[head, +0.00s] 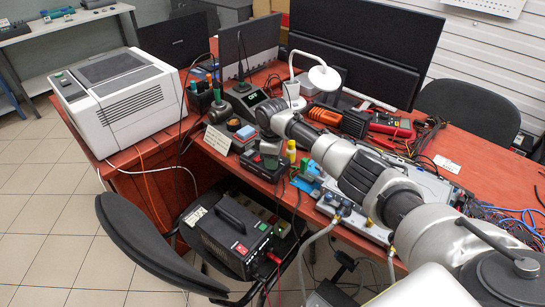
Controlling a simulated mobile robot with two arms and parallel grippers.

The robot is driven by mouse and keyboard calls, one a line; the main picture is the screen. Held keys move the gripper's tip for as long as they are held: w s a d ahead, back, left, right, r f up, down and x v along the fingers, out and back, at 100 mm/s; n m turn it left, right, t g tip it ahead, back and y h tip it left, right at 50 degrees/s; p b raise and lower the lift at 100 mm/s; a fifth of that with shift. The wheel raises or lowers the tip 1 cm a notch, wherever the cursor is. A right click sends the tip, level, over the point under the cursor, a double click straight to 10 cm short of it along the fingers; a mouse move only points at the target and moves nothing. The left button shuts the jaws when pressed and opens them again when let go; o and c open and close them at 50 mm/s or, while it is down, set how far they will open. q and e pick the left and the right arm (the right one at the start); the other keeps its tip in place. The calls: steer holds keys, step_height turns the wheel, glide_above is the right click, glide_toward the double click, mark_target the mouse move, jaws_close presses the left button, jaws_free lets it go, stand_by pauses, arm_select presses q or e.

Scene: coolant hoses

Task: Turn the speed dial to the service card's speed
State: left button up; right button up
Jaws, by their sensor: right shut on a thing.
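My right arm reaches from the lower right across the table. Its gripper (269,147) points down at a small dark unit (257,163) near the table's front edge. The jaws are shut at the top of this unit, on what appears to be its speed dial. The dial is mostly hidden by the gripper, and its setting cannot be read. A small white card (217,139) with dark writing stands tilted just left of the unit. It seems to be the service card, but its text is too small to read. My left gripper is not in view.
A white desk lamp (323,78) stands behind. A large white machine (118,100) is at left. A black chair (150,245) and black power box (233,232) are in front.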

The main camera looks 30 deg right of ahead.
steer(key=shift+r+m+p, duration=0.2)
steer(key=shift+m+p, duration=0.5)
steer(key=shift+p, duration=0.05)
steer(key=shift+m+p, duration=1)
steer(key=shift+m, duration=0.2)
steer(key=shift+f+m+p, duration=0.15)
steer(key=shift+m+p, duration=0.9)
steer(key=shift+m, duration=0.85)
steer(key=shift+w, duration=0.1)
steer(key=o, duration=0.9)
step_height(320, 180, up, 11)
steer(key=shift+f+p, duration=0.1)
steer(key=shift+p, duration=0.35)
